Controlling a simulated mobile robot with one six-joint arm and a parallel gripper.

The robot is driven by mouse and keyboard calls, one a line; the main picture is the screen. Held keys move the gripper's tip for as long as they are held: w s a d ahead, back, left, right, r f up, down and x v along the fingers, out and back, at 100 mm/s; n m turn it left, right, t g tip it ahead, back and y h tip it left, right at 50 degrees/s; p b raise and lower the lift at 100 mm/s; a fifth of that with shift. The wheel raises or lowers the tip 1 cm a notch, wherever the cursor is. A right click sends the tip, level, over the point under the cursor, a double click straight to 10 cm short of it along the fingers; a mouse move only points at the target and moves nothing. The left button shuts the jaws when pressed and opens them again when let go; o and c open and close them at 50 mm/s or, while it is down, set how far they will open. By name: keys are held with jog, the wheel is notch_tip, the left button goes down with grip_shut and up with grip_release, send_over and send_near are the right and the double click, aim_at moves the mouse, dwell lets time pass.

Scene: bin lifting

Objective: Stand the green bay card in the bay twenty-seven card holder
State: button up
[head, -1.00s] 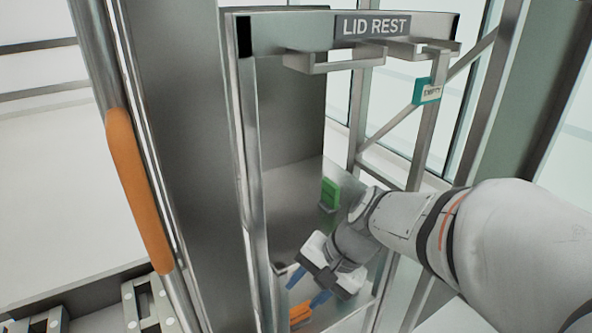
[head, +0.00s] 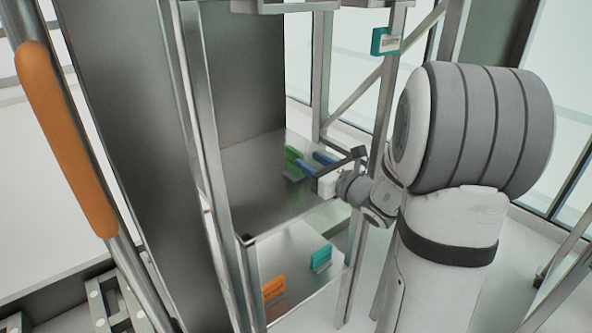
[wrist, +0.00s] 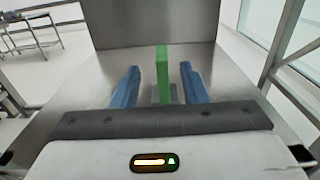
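The green bay card (head: 293,162) stands on edge in a small grey holder (wrist: 156,96) on the upper metal shelf. It also shows upright in the middle of the wrist view (wrist: 162,72). My gripper (head: 306,162) is open, with one blue finger on each side of the card. In the wrist view, gaps show between the card and both fingers of my gripper (wrist: 161,80), so it is not gripped. No bay number can be read, so I cannot tell which holder is bay twenty-seven.
An orange card (head: 273,288) and a teal card (head: 320,258) stand on the lower shelf (head: 295,250). A teal tag (head: 386,41) hangs on a right frame post. Metal posts flank the shelves, and an orange-gripped rail (head: 65,140) is at left.

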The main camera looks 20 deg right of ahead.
aim_at(287, 147)
jog(key=shift+w, duration=0.35)
jog(key=x, duration=0.7)
jog(key=shift+w+f+b, duration=0.1)
jog(key=shift+f+b, duration=0.05)
jog(key=shift+b, duration=0.15)
grip_shut()
